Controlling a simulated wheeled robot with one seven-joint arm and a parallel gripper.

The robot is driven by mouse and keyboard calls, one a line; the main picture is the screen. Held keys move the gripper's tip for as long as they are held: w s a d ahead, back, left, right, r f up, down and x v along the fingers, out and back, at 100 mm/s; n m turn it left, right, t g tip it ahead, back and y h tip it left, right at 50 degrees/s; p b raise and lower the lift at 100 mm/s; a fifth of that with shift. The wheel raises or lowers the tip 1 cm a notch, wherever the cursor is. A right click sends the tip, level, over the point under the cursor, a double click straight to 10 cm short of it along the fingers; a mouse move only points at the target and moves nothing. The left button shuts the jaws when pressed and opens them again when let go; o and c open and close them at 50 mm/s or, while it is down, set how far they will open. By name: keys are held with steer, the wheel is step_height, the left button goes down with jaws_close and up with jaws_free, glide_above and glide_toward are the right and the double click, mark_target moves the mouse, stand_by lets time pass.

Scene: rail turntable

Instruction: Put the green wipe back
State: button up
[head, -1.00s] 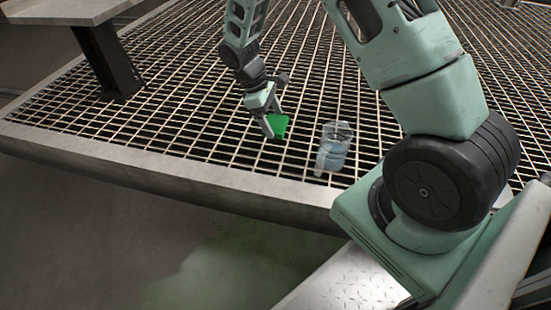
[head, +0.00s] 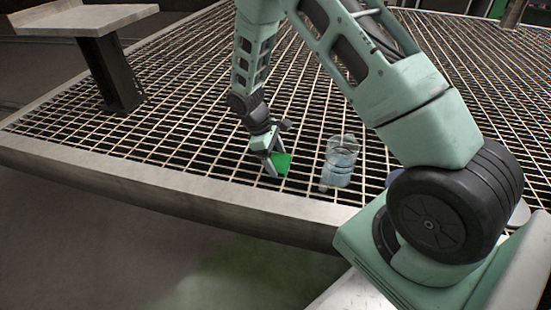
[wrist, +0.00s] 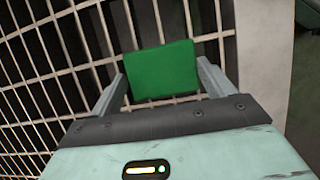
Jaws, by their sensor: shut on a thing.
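The green wipe (head: 282,164) is a small flat green piece at my gripper's fingertips, low over the metal grating. My gripper (head: 273,168) is shut on it. In the wrist view the wipe (wrist: 162,71) spans the space between the two fingers of my gripper (wrist: 163,83), one on each side. Grating bars show beyond the wipe. I cannot tell whether the wipe touches the grating.
A clear container with bluish contents (head: 341,163) stands on the grating (head: 190,135) just right of my gripper. A grey shelf on a dark post (head: 122,75) is at the back left. The platform's pale rim (head: 150,190) runs along the front. Grating to the left is clear.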

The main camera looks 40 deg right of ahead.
steer(key=shift+f, duration=0.1)
steer(key=o, duration=0.9)
steer(key=p+v, duration=0.5)
steer(key=v, duration=0.6)
steer(key=s+a+r+t+y, duration=0.1)
steer(key=s+a+r, duration=0.2)
steer(key=a+r, duration=0.45)
steer(key=s+a+r+t+y, duration=0.1)
steer(key=s+a+r, duration=0.3)
steer(key=s+a, duration=0.3)
steer(key=s+a+r+t+y, duration=0.1)
steer(key=s+a+r, duration=0.45)
steer(key=s, duration=0.95)
steer(key=s+a, duration=0.1)
steer(key=s, duration=0.2)
steer(key=shift+s+r+p, duration=0.15)
steer(key=shift+r+p, duration=0.15)
steer(key=shift+r, duration=0.1)
